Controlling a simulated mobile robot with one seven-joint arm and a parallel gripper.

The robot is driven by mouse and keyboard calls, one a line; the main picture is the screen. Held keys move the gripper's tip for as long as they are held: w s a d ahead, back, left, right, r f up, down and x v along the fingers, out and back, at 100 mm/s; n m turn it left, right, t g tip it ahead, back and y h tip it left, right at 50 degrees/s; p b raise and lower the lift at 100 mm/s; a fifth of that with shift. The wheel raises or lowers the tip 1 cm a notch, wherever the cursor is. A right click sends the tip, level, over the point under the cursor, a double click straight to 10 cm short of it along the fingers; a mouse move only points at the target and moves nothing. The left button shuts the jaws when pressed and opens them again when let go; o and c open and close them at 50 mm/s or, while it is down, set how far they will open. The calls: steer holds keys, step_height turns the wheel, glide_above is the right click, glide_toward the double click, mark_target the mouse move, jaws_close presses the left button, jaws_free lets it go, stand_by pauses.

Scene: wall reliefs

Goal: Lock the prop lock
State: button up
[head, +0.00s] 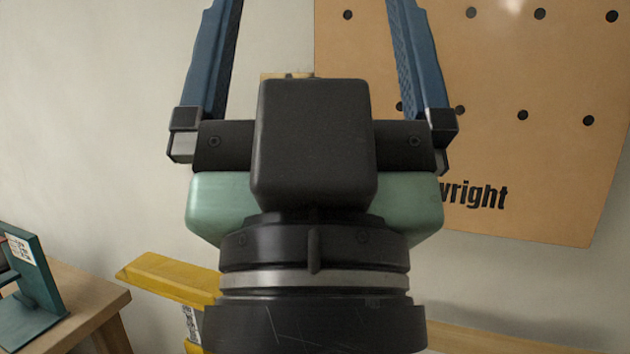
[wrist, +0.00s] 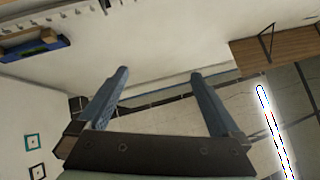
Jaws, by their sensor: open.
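My gripper (head: 312,12) fills the middle of the head view, pointing up, with its two blue fingers spread wide and their tips cut off by the top edge. In the wrist view my gripper (wrist: 160,73) is open, with nothing between the fingers. I cannot make out the prop lock in either view. My gripper and wrist hide the middle of the head view, including most of a small tan piece behind the gripper.
A tan pegboard (head: 480,75) reading "wright" hangs at right. A yellow bar (head: 172,279) lies low left, near a teal stand (head: 35,275) on a wooden table (head: 88,298). The wrist view shows a wooden shelf (wrist: 280,50) and a glowing strip (wrist: 273,130) at right.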

step_height(320, 180, up, 12)
steer(key=p, duration=0.9)
steer(key=shift+f, duration=0.25)
